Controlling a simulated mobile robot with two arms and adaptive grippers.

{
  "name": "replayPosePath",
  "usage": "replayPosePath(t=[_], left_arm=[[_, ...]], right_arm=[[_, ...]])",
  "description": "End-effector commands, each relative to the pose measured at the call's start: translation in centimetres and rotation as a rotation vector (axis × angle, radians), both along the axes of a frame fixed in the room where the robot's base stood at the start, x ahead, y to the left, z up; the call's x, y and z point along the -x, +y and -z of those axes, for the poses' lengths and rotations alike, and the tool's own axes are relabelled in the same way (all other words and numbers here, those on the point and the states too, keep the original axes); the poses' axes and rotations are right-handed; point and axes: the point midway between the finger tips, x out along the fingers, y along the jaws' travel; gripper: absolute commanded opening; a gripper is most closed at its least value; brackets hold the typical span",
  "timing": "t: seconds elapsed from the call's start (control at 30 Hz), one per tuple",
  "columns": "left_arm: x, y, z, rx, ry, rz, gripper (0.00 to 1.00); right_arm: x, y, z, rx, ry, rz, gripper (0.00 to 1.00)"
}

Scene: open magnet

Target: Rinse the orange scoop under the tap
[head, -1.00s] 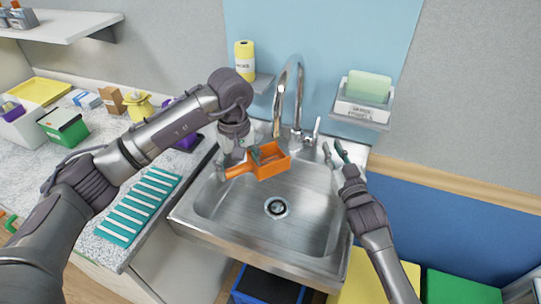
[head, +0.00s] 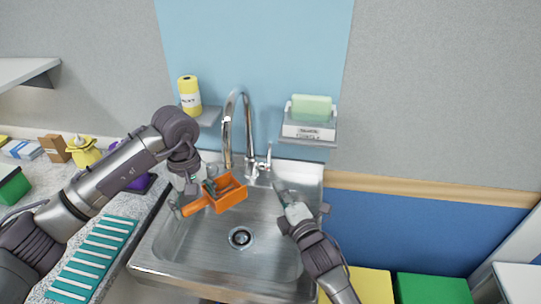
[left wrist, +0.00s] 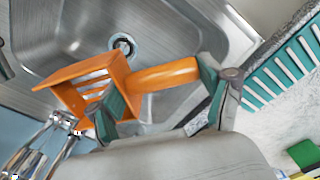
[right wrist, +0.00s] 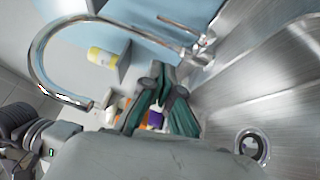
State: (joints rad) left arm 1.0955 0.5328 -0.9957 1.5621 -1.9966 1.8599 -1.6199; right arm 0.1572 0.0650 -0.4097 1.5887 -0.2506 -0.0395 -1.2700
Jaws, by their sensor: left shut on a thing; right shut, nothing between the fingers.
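The orange scoop (head: 232,196) has a slotted, box-like head and hangs over the back left of the steel sink, beside the tap spout. My left gripper (left wrist: 160,88) is shut on the scoop's handle (left wrist: 165,75). The tap (head: 229,125) has a tall curved spout and a small lever (head: 267,160) at its right side. No water shows from the spout. My right gripper (head: 280,188) is shut and empty, just in front of and to the right of the lever. In the right wrist view its teal fingers (right wrist: 163,85) are close together, apart from the lever (right wrist: 205,42).
The sink (head: 270,235) is open and empty around its drain (head: 241,238). A teal striped mat (head: 90,262) lies on the left counter. A yellow bottle (head: 189,95) and a soap holder (head: 308,130) stand on small wall shelves behind the sink.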

Motion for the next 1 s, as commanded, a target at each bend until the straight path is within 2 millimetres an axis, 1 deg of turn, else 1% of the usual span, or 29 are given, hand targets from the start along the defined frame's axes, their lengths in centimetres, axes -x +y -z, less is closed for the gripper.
replayPosePath(t=[0.17, 0.4, 0.5, 0.53, 0.6, 0.7, 0.8, 1.0], left_arm=[[0.0, 0.0, 0.0, 0.0, 0.0, 0.0, 0.44], [0.0, 0.0, 0.0, 0.0, 0.0, 0.0, 0.44], [0.0, 0.0, 0.0, 0.0, 0.0, 0.0, 0.44], [0.0, 0.0, 0.0, 0.0, 0.0, 0.0, 0.44], [0.0, 0.0, 0.0, 0.0, 0.0, 0.0, 0.44], [0.0, 0.0, 0.0, 0.0, 0.0, 0.0, 0.44], [0.0, 0.0, 0.0, 0.0, 0.0, 0.0, 0.44], [0.0, 0.0, 0.0, 0.0, 0.0, 0.0, 0.44]], right_arm=[[-2.7, 1.2, -0.5, -0.003, -0.002, 0.0, 0.0], [-7.4, 3.2, -1.0, -0.003, -0.001, -0.001, 0.0], [-9.0, 3.9, -1.2, -0.003, 0.0, -0.001, 0.0], [-9.6, 3.4, -1.2, 0.001, -0.001, 0.0, 0.0], [-10.5, 2.9, -1.3, 0.0, -0.001, 0.0, 0.0], [-11.5, 2.5, -1.4, -0.001, -0.001, -0.001, 0.0], [-12.1, 2.3, -1.5, -0.001, -0.001, 0.0, 0.0], [-12.3, 2.1, -1.5, -0.003, 0.001, 0.0, 0.0]])
